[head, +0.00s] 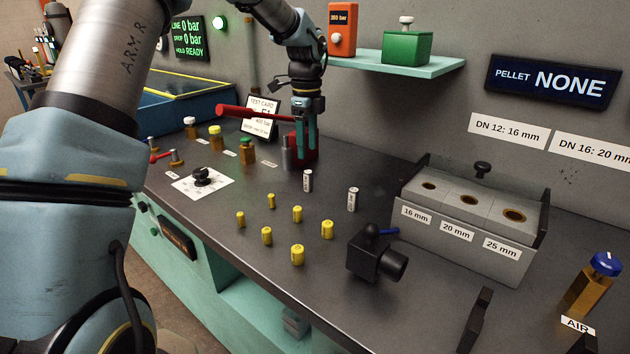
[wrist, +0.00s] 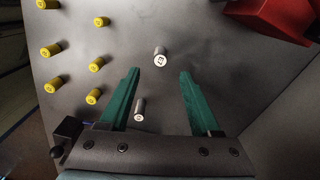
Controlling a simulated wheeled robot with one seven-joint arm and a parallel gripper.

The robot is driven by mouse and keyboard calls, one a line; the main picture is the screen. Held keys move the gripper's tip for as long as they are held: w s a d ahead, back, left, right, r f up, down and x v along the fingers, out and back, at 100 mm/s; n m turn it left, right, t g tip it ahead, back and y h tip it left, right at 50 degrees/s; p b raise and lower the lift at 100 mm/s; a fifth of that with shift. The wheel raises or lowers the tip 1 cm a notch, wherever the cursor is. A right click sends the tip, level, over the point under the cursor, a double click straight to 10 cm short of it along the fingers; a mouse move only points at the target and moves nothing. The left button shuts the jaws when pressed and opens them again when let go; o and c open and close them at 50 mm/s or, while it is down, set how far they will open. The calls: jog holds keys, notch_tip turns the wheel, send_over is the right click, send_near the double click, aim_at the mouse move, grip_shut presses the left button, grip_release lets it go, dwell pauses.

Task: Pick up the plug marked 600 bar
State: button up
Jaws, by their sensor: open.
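Two small silver plugs with printed labels stand upright on the dark bench: the left plug (head: 307,181) and the right plug (head: 352,199). Their print is too small to read, so I cannot tell which is marked 600 bar. My gripper (head: 306,145) is open and points down, above and behind the left plug. In the wrist view the fingers (wrist: 160,73) are spread and empty. One silver plug (wrist: 160,57) shows just beyond the fingertips, and the other silver plug (wrist: 140,109) shows between the fingers, nearer the palm.
Several yellow plugs (head: 297,255) stand in front and left. A black block device (head: 376,257) lies to the right, before a grey sizing block (head: 475,225). Bare bench surrounds the silver plugs.

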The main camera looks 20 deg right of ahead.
aim_at(307, 172)
notch_tip(307, 172, down, 8)
jog(key=p, duration=0.2)
jog(key=shift+f+p, duration=0.25)
jog(key=shift+p, duration=0.05)
jog(key=shift+c, duration=0.2)
grip_shut()
dwell(0.4)
